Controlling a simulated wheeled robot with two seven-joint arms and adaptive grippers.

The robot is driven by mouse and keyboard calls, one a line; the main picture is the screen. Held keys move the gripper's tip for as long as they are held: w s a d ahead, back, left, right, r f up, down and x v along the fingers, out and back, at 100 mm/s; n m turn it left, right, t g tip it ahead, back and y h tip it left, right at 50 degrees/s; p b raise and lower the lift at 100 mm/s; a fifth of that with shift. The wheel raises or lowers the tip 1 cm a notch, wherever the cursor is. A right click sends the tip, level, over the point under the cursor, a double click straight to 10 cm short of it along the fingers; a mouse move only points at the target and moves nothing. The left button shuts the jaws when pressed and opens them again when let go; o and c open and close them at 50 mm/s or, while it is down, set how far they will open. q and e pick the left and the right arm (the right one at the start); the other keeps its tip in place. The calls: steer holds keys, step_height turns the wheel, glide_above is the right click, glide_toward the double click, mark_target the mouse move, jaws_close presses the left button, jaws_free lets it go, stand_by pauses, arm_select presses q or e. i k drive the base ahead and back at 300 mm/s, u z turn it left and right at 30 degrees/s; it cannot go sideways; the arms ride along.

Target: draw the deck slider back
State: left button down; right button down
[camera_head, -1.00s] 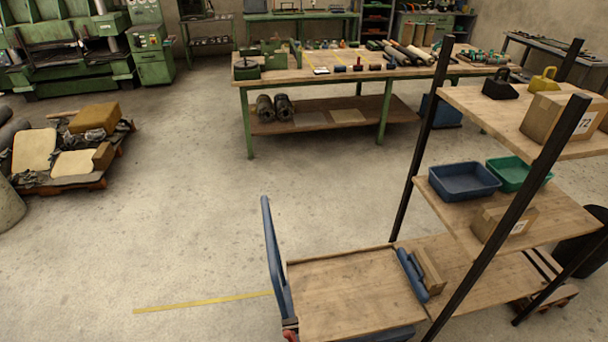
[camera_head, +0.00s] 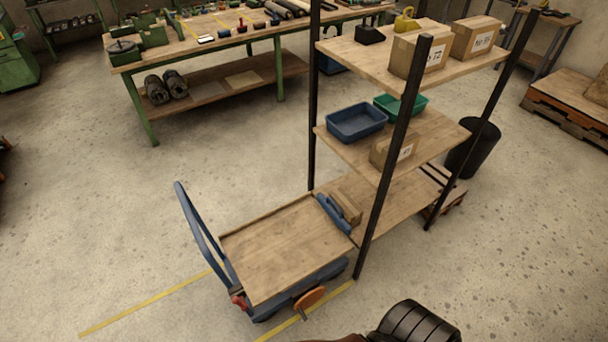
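A cart with a bare wooden deck (camera_head: 285,245) and a tall blue push handle (camera_head: 200,235) stands on the floor, its far right end against the shelf rack. A blue bar (camera_head: 333,214) lies across that end of the deck, next to the rack's lowest board. I cannot tell for certain whether this bar is the deck slider. An orange disc (camera_head: 309,298) shows at the cart's near side, and a red part (camera_head: 239,301) at the foot of the handle. Neither gripper is in view; a dark ribbed form, probably mine, shows at the bottom edge.
The rack (camera_head: 388,150) has thin black posts and holds a blue tray (camera_head: 357,122), a green tray (camera_head: 401,107) and cardboard boxes. A black bin (camera_head: 473,148) stands behind it. Yellow lines (camera_head: 145,304) mark the floor by the cart. The floor left of the cart is clear.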

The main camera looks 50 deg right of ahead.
mark_target(337, 218)
steer(key=z, duration=1.1)
steer(key=k, duration=0.1)
steer(key=z, duration=1.15)
steer(key=i, duration=1.15)
steer(key=u, duration=0.3)
